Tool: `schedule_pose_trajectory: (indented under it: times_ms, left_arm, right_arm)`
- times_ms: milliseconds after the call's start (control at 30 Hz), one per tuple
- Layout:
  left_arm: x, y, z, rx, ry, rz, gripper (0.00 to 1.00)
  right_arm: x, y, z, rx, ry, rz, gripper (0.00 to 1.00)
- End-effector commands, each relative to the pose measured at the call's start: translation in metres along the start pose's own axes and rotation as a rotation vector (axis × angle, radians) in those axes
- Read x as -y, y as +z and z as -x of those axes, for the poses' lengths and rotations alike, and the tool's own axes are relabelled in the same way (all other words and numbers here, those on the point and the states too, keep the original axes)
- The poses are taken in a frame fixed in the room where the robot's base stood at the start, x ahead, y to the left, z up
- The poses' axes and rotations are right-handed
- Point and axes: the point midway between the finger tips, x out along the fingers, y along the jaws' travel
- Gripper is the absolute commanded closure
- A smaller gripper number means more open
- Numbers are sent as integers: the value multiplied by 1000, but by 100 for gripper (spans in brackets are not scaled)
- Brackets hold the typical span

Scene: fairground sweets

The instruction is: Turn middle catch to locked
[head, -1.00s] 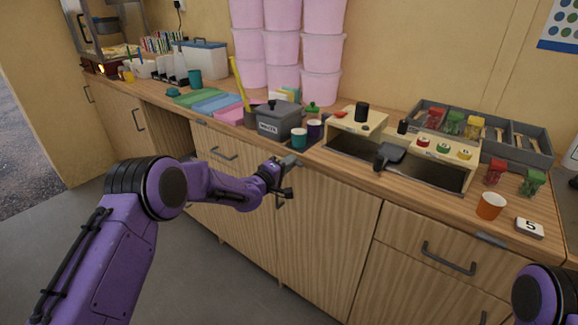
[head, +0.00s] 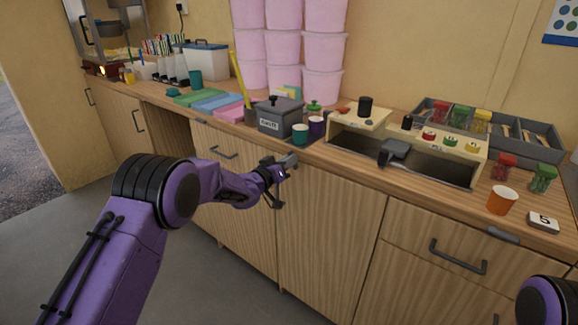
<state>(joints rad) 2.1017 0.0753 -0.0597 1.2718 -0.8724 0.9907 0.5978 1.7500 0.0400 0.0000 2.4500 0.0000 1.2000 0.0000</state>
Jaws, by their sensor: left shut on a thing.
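The middle catch (head: 291,158) is a small grey piece at the front edge of the counter, above the cabinet doors. My left gripper (head: 284,166) is at this catch and is shut on it. The dark fingers cover part of the catch, so its exact angle is hard to read. Two other grey catches sit on the same edge, the left catch (head: 200,121) and the right catch (head: 503,235). My right gripper is out of view; only a purple part of that arm shows at the lower right.
An orange cup (head: 502,200) stands near the right catch. The space in front of the cabinets is open.

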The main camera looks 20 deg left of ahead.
Motion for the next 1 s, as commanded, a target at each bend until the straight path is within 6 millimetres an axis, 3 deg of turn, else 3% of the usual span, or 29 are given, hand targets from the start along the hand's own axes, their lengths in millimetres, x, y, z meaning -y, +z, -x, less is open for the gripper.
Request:
schedule_pose_trajectory:
  times_ms: [500, 1000]
  left_arm:
    - [5, 2, 0, 4, -1, -355, 100]
    - [6, 0, 0, 4, -1, -433, 100]
  right_arm:
    - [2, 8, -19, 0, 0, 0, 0]
    - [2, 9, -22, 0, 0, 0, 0]
